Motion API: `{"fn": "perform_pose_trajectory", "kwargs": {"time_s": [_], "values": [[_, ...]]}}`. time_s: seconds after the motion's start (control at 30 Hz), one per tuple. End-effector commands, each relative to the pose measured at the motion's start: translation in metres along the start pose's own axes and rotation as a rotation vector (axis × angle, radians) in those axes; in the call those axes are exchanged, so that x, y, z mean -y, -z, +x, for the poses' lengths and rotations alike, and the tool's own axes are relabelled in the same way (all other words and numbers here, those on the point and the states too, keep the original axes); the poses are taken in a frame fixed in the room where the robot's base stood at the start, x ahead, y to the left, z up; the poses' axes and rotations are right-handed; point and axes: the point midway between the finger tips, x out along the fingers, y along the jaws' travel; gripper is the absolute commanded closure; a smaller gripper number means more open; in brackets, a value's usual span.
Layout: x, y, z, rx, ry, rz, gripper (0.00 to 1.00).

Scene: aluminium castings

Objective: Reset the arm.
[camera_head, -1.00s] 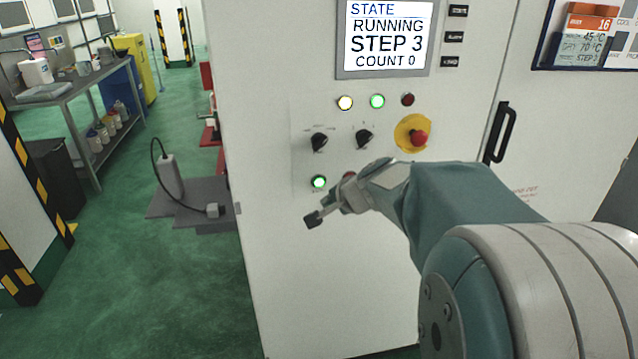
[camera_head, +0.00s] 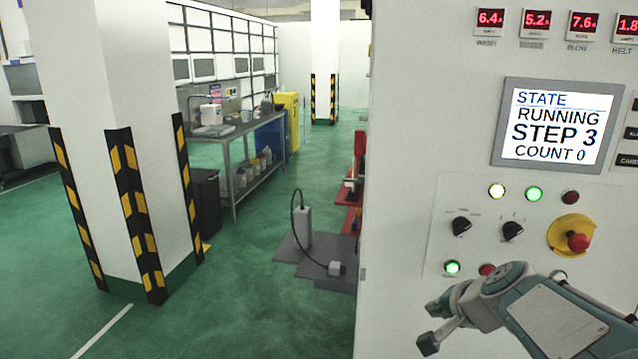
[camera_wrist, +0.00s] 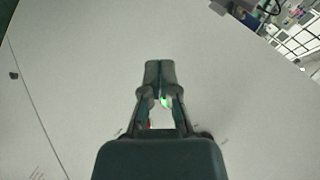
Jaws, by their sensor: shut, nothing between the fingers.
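My gripper (camera_head: 429,343) is in front of the lower part of the white control cabinet (camera_head: 400,200), below and left of the lit green button (camera_head: 452,267). It also shows in the wrist view (camera_wrist: 159,64), where its fingertips are together with nothing between them. A green light shows through the gap between the finger links there. My arm reaches in from the lower right of the head view. Whether the gripper touches the panel cannot be told.
The panel has two black knobs (camera_head: 462,226), a red emergency stop on yellow (camera_head: 578,242) and a screen (camera_head: 557,127) reading RUNNING, STEP 3, COUNT 0. Left are a striped pillar (camera_head: 92,130) and a workbench (camera_head: 228,137). Green floor (camera_head: 240,300) lies open between.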

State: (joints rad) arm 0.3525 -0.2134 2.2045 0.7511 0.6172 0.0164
Motion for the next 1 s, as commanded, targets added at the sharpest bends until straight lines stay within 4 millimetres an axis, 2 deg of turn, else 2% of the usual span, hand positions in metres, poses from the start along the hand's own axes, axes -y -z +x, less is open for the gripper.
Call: {"fn": "perform_pose_trajectory", "kwargs": {"time_s": [0.03, 0.2, 0.3, 0.4, 0.6, 1.0], "values": [[0.005, -0.025, -0.012, 0.028, -0.012, -0.098, 1.00], [-0.006, -0.091, -0.045, 0.108, -0.091, -0.412, 1.00], [-0.022, -0.121, -0.065, 0.138, -0.147, -0.590, 1.00], [-0.040, -0.142, -0.081, 0.154, -0.202, -0.743, 1.00], [-0.063, -0.157, -0.098, 0.158, -0.274, -0.904, 1.00], [-0.066, -0.158, -0.099, 0.159, -0.284, -0.918, 1.00]]}}
